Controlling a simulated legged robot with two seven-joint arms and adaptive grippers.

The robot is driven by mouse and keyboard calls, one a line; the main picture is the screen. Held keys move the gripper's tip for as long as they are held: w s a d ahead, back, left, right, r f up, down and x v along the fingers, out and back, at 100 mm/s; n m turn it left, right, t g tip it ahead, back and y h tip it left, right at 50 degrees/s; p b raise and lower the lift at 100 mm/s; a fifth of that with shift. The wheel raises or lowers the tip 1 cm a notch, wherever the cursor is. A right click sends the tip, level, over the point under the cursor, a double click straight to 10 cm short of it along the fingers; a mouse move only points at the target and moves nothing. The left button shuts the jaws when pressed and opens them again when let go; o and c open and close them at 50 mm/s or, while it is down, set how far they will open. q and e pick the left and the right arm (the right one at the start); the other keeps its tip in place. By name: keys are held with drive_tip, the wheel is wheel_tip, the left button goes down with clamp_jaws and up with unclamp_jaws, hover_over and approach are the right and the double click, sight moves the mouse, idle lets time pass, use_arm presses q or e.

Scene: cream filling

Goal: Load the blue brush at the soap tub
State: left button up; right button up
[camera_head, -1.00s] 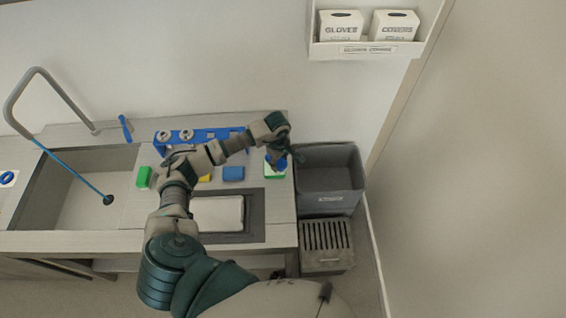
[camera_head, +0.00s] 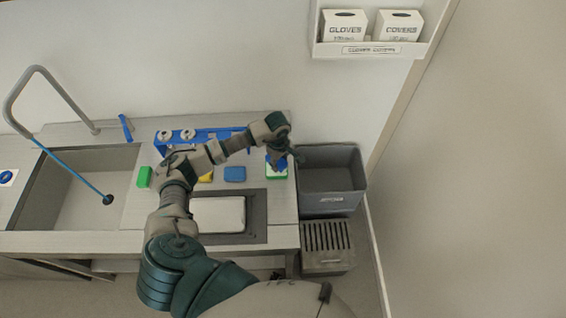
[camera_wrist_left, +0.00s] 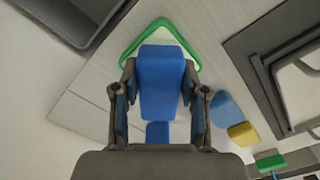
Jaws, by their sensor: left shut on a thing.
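The blue brush (camera_wrist_left: 161,85) is between the fingers of my left gripper (camera_wrist_left: 160,98) in the left wrist view, and the gripper is shut on it. In the head view my left gripper (camera_head: 284,152) is at the right end of the counter, with the blue brush (camera_head: 276,163) under it. The soap tub, white with a green rim (camera_head: 277,178), is directly below the brush. Its green rim (camera_wrist_left: 128,50) shows around the brush in the left wrist view. Whether the brush touches the soap is hidden. My right gripper is not in view.
A grey bin (camera_head: 331,206) stands right of the counter, close to the gripper. A blue block (camera_head: 235,174), a yellow block (camera_wrist_left: 243,133) and a green block (camera_head: 144,177) lie on the counter. A white tray (camera_head: 219,214) sits in front. A sink (camera_head: 95,200) is at left.

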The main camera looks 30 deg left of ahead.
use_arm(q)
drive_tip(key=shift+a+f, duration=0.25)
drive_tip(key=shift+a, duration=0.5)
drive_tip(key=shift+d, duration=0.35)
drive_tip(key=shift+d+r, duration=0.2)
drive_tip(key=shift+d, duration=0.55)
drive_tip(key=shift+a+f, duration=0.1)
drive_tip(key=shift+a, duration=0.45)
drive_tip(key=shift+a+f+b, duration=0.1)
drive_tip(key=shift+a+b, duration=0.2)
drive_tip(key=shift+a, duration=0.05)
drive_tip(key=shift+d, duration=0.75)
drive_tip(key=shift+a, duration=0.65)
drive_tip(key=shift+d, duration=0.1)
drive_tip(key=shift+d+b, duration=0.3)
drive_tip(key=shift+d, duration=0.05)
drive_tip(key=shift+a, duration=0.15)
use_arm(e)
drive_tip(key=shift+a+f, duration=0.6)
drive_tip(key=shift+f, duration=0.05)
